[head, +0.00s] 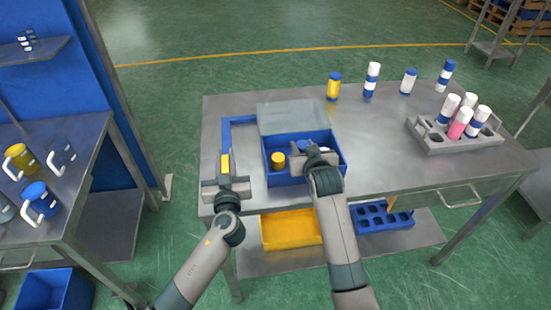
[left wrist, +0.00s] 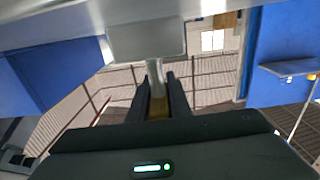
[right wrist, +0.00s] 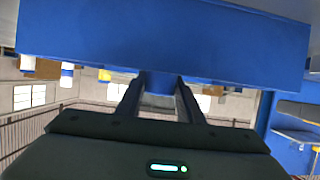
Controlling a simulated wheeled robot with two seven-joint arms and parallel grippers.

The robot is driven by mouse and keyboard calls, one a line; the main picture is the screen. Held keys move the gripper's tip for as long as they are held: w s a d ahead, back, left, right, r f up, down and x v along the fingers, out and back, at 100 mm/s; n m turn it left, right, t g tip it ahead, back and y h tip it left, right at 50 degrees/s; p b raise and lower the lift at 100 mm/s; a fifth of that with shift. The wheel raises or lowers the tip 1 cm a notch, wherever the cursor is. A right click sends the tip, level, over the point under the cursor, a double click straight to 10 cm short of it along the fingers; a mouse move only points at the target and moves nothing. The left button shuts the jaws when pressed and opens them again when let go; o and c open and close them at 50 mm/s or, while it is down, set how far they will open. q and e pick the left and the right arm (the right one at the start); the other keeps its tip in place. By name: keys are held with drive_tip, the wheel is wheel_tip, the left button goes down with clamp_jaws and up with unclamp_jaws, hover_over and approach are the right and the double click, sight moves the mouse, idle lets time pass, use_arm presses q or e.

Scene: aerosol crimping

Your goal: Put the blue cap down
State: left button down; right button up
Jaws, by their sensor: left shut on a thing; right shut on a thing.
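The blue cap shows in the right wrist view (right wrist: 160,82) as a small blue piece between the fingers, against a larger blue wall. My right gripper (head: 314,152) is shut on it, over the right part of the blue bin (head: 268,168). In the head view the gripper mostly hides the cap. My left gripper (head: 225,177) is shut on a slim yellow can (head: 225,161) near the table's front left edge. The can's pale upper part shows in the left wrist view (left wrist: 155,72).
A yellow piece (head: 278,159) sits inside the bin, left of my right gripper. A grey panel (head: 290,117) stands behind the bin. Several capped cans, including a yellow one (head: 333,88), stand along the back. A grey rack (head: 434,141) holds more cans. The table's middle right is clear.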

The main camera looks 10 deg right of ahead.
sight(303, 144)
use_arm(q)
drive_tip(key=shift+s+f, duration=0.15)
drive_tip(key=shift+f, duration=0.3)
use_arm(e)
wheel_tip(303, 144, up, 8)
drive_tip(key=shift+f, duration=0.25)
idle(0.3)
drive_tip(key=shift+f, duration=3.15)
drive_tip(key=shift+f, duration=1.85)
drive_tip(key=shift+f, duration=0.65)
